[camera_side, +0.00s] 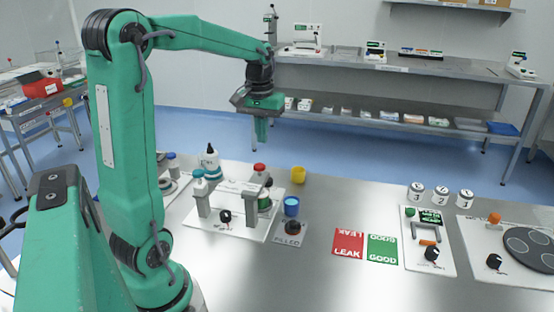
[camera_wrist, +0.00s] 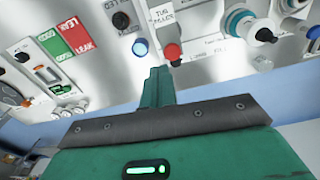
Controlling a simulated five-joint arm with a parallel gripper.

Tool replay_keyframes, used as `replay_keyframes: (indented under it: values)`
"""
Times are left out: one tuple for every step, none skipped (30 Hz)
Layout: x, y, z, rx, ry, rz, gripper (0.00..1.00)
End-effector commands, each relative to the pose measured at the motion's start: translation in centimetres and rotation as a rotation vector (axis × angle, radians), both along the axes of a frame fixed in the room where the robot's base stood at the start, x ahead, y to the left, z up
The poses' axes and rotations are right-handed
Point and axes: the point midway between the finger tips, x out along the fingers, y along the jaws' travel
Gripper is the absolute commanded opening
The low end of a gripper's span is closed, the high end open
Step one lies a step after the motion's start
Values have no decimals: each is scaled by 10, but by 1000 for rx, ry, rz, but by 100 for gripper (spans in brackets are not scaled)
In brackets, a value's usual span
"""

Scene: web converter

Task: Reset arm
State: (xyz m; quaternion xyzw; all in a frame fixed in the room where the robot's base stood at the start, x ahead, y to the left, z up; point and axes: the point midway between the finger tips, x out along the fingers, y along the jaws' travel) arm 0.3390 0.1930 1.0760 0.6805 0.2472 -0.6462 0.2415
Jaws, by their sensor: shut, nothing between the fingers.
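My green arm rises at the left of the side view and reaches right. My gripper (camera_side: 262,130) hangs high above the back edge of the steel table, pointing down. In the wrist view my gripper (camera_wrist: 158,84) shows as shut green fingers with nothing between them. It touches nothing. The blue cup also shows in the wrist view (camera_wrist: 140,48), near a red cap (camera_wrist: 172,51).
A FILLED plate with a black knob (camera_side: 292,227), red LEAK (camera_side: 348,245) and green GOOD (camera_side: 382,249) cards, a switch panel (camera_side: 428,262), several numbered white jars (camera_side: 441,194) and a dark round plate (camera_side: 530,249) lie rightward. The air around my gripper is clear.

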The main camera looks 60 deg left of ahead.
Motion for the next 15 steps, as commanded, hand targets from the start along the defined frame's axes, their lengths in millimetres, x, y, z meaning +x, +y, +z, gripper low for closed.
replay_keyframes:
  values:
    - [-2, -11, 4, 9, -16, -28, 0]
    - [-4, -17, 6, 15, -26, -45, 0]
    - [-6, -25, 9, 22, -37, -68, 0]
    - [-8, -32, 11, 27, -48, -87, 0]
    - [-10, -39, 13, 34, -59, -105, 0]
    - [-13, -48, 15, 41, -73, -132, 0]
    - [-16, -54, 16, 46, -84, -151, 0]
    - [-18, -61, 18, 52, -96, -171, 0]
    - [-22, -69, 19, 59, -110, -195, 0]
    - [-25, -76, 20, 64, -120, -215, 0]
    - [-27, -81, 21, 69, -132, -234, 0]
    - [-31, -90, 22, 76, -147, -261, 0]
    - [-35, -95, 23, 80, -158, -280, 0]
    - [-38, -101, 23, 85, -169, -299, 0]
    - [-42, -108, 24, 91, -185, -323, 0]
